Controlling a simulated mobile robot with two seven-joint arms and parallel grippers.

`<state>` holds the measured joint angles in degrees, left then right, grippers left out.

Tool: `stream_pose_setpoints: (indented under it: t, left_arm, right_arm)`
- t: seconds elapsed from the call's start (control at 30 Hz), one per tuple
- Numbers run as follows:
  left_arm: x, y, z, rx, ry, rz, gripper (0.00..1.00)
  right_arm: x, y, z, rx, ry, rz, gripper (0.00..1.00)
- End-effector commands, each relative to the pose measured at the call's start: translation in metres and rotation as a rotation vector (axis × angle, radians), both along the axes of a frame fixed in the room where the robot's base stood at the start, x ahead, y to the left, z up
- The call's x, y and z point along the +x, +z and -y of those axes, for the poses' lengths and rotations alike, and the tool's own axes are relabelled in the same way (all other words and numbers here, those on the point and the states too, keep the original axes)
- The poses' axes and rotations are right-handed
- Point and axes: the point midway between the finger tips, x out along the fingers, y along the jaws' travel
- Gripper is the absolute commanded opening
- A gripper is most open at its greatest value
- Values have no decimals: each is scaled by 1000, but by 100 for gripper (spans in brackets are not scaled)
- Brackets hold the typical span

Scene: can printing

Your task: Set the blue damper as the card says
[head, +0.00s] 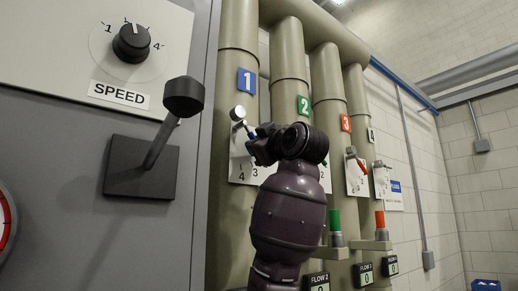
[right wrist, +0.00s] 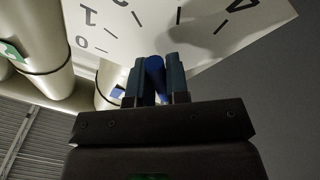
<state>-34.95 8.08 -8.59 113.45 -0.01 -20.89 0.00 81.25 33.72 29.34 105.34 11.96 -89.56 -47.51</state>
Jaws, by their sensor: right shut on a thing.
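The blue damper has a round metal hub (head: 238,113) on the first pipe, under the blue number 1 label (head: 247,81). Its lever slants down and right from the hub. My right gripper (head: 254,141) is at the lever's end. In the right wrist view, the two fingers close on the blue handle (right wrist: 155,68). Behind it is the white scale plate (right wrist: 215,40) with tick marks and digits, partly cut off. In the head view, part of the scale (head: 240,168) shows 3 and 4, and my gripper covers the rest. My left gripper is out of view. No card is clearly readable.
Pipes 2, 3 and 4 stand to the right, with a red-handled damper (head: 361,164) on pipe 3. A grey cabinet with a SPEED knob (head: 131,42) and a black lever (head: 183,97) stands close on the left.

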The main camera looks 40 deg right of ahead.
Motion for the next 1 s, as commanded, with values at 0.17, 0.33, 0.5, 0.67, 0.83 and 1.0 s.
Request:
stream_pose_setpoints:
  t: [0.17, 0.33, 0.5, 0.67, 0.83, 1.0]
  left_arm:
    - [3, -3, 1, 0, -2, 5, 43]
    - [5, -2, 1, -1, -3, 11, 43]
    - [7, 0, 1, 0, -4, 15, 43]
    - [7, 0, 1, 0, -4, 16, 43]
    - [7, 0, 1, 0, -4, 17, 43]
    - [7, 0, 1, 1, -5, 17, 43]
  right_arm:
    - [1, -5, -5, 101, -1, 11, 0]
    - [1, -6, -8, 151, -1, 16, 0]
    - [1, -6, -8, 158, 0, 17, 0]
    - [1, -6, -8, 157, 0, 16, 17]
    - [1, -6, -8, 157, 0, 17, 41]
    - [1, -5, -8, 157, 0, 17, 41]
